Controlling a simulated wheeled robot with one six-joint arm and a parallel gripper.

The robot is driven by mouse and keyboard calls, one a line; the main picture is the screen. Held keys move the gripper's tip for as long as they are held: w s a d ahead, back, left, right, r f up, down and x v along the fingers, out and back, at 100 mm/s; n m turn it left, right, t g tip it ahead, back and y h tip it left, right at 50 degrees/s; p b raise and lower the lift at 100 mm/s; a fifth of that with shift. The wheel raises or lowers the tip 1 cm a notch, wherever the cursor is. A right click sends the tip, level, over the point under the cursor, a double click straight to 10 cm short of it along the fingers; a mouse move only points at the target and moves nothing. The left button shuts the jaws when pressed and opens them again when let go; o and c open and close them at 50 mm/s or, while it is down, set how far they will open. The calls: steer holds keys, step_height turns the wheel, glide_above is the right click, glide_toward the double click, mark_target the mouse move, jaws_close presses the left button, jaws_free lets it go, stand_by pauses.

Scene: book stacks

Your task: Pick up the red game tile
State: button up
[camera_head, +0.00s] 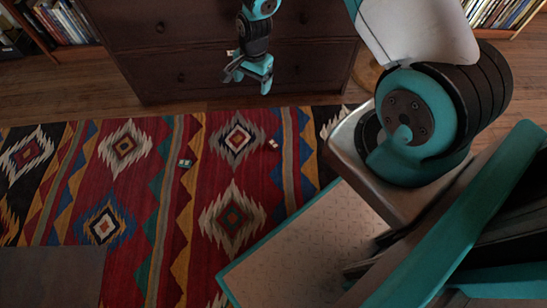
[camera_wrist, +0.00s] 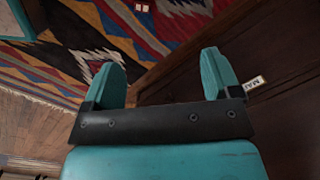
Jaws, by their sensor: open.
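My gripper (camera_head: 248,80) is open and empty, held above the floor in front of the dark dresser. In the wrist view its two teal fingers stand wide apart with nothing between them (camera_wrist: 163,76). A small pale tile with reddish marks (camera_wrist: 141,7) lies on the patterned rug at the top edge of the wrist view, beyond the fingers. In the head view a small cream and brownish tile (camera_head: 273,144) lies on the rug, apart from my gripper. A second small tile, greenish and white (camera_head: 185,163), lies farther left. Neither shows a clear red face.
The dark dresser (camera_head: 160,75) stands close behind my gripper. A white lettered label (camera_wrist: 254,83) shows against dark wood right of the fingers. Bookshelves (camera_head: 62,22) flank the dresser. The patterned rug (camera_head: 125,190) is mostly clear.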

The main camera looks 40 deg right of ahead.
steer(key=s+d+f+m+h+b, duration=0.1)
steer(key=s+d+f+m+b, duration=0.15)
steer(key=f, duration=0.85)
steer(key=s+d+f+m+b, duration=0.1)
steer(key=d+f+m+b, duration=0.2)
steer(key=f, duration=0.7)
steer(key=n+b, duration=0.2)
steer(key=b, duration=0.5)
glide_above(274, 143)
steer(key=shift+m, duration=0.25)
steer(key=f, duration=1.1)
steer(key=shift+s+a+f, duration=0.1)
steer(key=shift+s+a, duration=0.2)
steer(key=shift+a, duration=0.05)
steer(key=f+b, duration=0.1)
steer(key=f, duration=0.1)
steer(key=f+b, duration=0.1)
steer(key=b, duration=0.1)
steer(key=f+b, duration=0.2)
steer(key=shift+w+d+f, duration=0.3)
steer(key=shift+d+f, duration=0.05)
steer(key=shift+r, duration=0.1)
steer(key=c, duration=1)
